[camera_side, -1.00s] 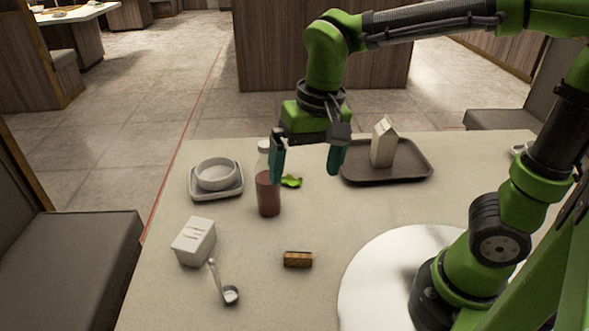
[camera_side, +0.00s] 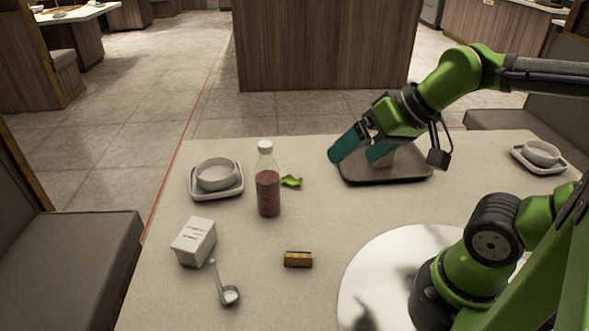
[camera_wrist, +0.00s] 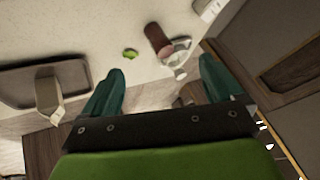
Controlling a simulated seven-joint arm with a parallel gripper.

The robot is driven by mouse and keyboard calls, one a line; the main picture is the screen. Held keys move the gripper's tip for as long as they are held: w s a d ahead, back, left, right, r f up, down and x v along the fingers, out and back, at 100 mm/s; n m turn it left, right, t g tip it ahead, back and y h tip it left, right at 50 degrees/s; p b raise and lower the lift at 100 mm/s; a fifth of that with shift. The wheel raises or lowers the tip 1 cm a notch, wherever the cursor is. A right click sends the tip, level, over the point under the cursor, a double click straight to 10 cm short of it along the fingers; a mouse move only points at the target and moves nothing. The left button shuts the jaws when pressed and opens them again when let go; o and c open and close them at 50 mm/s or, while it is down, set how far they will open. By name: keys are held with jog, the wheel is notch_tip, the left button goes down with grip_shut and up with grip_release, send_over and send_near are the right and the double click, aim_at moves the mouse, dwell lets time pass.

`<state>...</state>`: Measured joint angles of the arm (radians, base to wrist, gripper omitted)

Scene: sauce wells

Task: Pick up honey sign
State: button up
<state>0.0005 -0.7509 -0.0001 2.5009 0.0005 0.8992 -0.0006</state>
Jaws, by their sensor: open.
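No sign with readable lettering shows, so I cannot tell which thing is the honey sign. A small brown-gold block (camera_side: 298,259) lies on the table front centre. A white block (camera_side: 194,242) with dark marks on its top stands at the front left. My gripper (camera_side: 360,153) is open, tilted, with its teal fingers pointing left above the back left part of the dark tray. It partly hides the pale carton (camera_side: 386,158) on that tray. In the wrist view nothing is between the fingers of my gripper (camera_wrist: 160,72), and the carton (camera_wrist: 48,94) stands left of them.
The dark tray (camera_side: 415,176) is at the back right. White bowls (camera_side: 216,174) (camera_side: 541,152) sit on dishes at both sides. A metal scoop (camera_side: 229,294) lies in front.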

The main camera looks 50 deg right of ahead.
jog(key=m+g+h, duration=0.2)
jog(key=m+g, duration=0.2)
jog(key=g, duration=0.3)
send_over(298, 257)
notch_tip(298, 257, down, 8)
jog(key=f+m, duration=0.1)
jog(key=f, duration=0.6)
jog(key=d+f+m, duration=0.1)
jog(key=f, duration=0.2)
jog(key=shift+w+d+f+m, duration=0.1)
jog(key=shift+w+f+m, duration=0.05)
jog(key=shift+m, duration=0.15)
jog(key=shift+w+a+f, duration=0.1)
jog(key=shift+f, duration=1.4)
jog(key=shift+a+f, duration=0.1)
jog(key=shift+f, duration=1.4)
jog(key=shift+c, duration=0.2)
jog(key=c, duration=1)
